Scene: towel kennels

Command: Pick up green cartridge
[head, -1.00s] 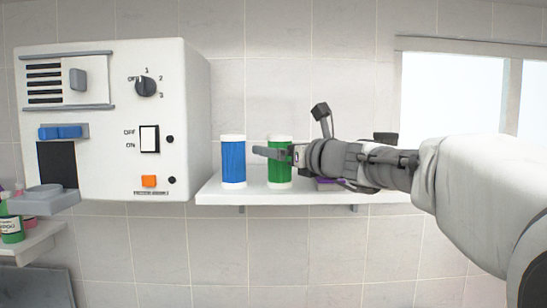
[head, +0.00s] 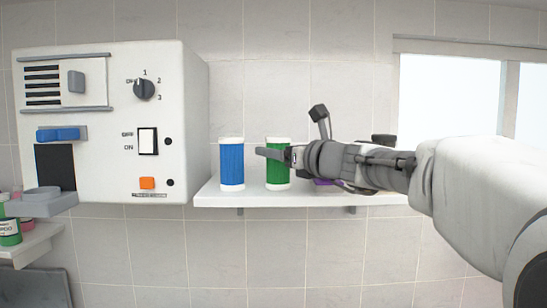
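The green cartridge (head: 277,175) stands upright on the white wall shelf (head: 225,196), with white caps at top and bottom. My gripper (head: 272,153) is at its upper part, reaching in from the right. One grey finger crosses in front of the green body and its tip extends past the cartridge's left edge. The other finger is hidden, so I cannot tell whether the gripper is open or shut on the cartridge. A gap to the cartridge cannot be judged from this view.
A blue cartridge (head: 231,165) stands upright just left of the green one, close to my fingertip. A purple item (head: 325,182) lies on the shelf under my wrist. A large white machine (head: 190,120) is on the left wall. A window (head: 450,95) is at right.

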